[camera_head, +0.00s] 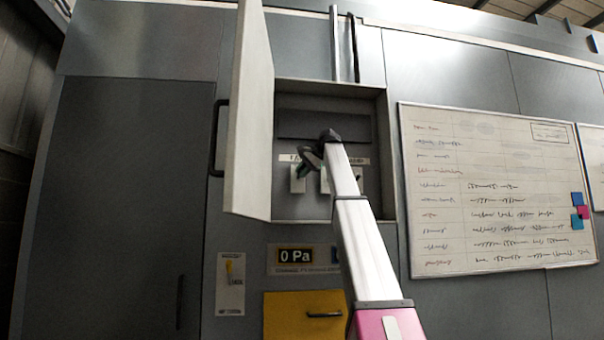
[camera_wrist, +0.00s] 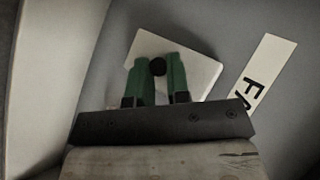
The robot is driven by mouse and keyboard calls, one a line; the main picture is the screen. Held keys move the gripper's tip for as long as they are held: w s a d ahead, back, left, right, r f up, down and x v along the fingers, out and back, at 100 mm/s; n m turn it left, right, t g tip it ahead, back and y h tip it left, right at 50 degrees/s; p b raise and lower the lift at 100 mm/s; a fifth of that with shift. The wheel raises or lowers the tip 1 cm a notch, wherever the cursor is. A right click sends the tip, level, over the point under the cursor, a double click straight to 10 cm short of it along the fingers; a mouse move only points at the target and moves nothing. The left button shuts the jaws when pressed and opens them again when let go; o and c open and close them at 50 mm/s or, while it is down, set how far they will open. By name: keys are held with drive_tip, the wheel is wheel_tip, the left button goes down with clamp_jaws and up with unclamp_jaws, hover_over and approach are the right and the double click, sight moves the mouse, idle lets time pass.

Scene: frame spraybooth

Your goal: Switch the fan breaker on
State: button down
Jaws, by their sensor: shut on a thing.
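The breaker box (camera_head: 330,213) is a grey recess in the wall, its door (camera_head: 248,120) open to the left. The fan breaker (camera_head: 297,184) is a pale plate at the left of a row of breakers, under a label starting "FA". In the wrist view the plate (camera_wrist: 204,68) is tilted and a dark round lever end (camera_wrist: 157,66) shows on it. My gripper (camera_head: 308,160) reaches into the box. Its green fingers (camera_wrist: 158,80) are shut on the lever, one on each side. The lever's lower part is hidden, so its on or off position cannot be told.
The open door stands close to the left of my gripper. My arm hides other breakers on the right. A whiteboard (camera_head: 480,230) hangs right.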

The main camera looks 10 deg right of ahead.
drive_tip(key=c, duration=1.1)
unclamp_jaws()
drive_tip(key=shift+d, duration=0.1)
drive_tip(key=v, duration=1)
drive_tip(key=shift+r, duration=0.25)
drive_tip(key=shift+s+d, duration=0.15)
